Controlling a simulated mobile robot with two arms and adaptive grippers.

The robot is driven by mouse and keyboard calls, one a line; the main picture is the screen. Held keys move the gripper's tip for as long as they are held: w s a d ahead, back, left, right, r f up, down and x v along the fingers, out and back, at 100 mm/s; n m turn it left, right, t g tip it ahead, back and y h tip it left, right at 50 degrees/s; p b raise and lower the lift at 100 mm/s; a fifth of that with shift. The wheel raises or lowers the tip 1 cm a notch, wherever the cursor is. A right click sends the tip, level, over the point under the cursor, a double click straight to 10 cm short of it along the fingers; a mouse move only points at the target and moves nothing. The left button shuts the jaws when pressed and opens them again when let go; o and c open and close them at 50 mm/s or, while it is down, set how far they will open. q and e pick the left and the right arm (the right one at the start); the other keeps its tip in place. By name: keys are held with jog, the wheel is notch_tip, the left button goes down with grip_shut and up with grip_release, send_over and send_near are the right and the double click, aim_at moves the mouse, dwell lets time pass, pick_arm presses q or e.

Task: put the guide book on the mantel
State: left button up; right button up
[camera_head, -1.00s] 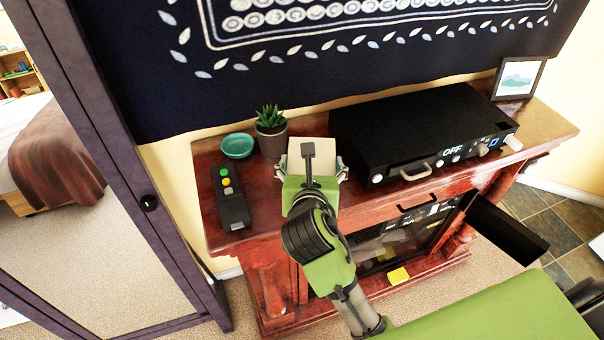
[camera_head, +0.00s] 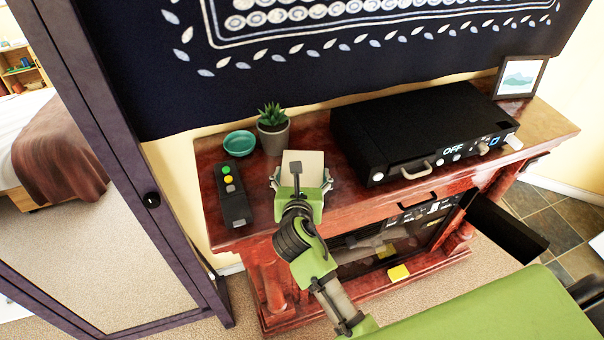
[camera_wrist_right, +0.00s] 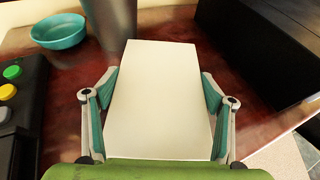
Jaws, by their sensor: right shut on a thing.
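The guide book (camera_head: 306,163) shows as a plain cream block over the left half of the red-brown mantel (camera_head: 362,205). My right gripper (camera_head: 301,184) is shut on it, with a finger on each side. In the right wrist view the book (camera_wrist_right: 163,85) lies between the two teal-padded fingers of the right gripper (camera_wrist_right: 158,105), its broad pale face to the camera. I cannot tell whether its underside touches the mantel top. My left gripper is not in view.
A potted succulent (camera_head: 273,138) and a teal bowl (camera_head: 239,143) stand behind the book. A black remote-like box (camera_head: 232,197) with coloured buttons lies to its left. A big black device (camera_head: 410,125) and a framed picture (camera_head: 520,77) are to the right.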

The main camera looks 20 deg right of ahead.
jog(key=o, duration=1.3)
jog(key=shift+f, duration=0.15)
jog(key=shift+c, duration=0.2)
jog(key=b+v, duration=0.1)
jog(key=v, duration=1.1)
jog(key=shift+b, duration=0.35)
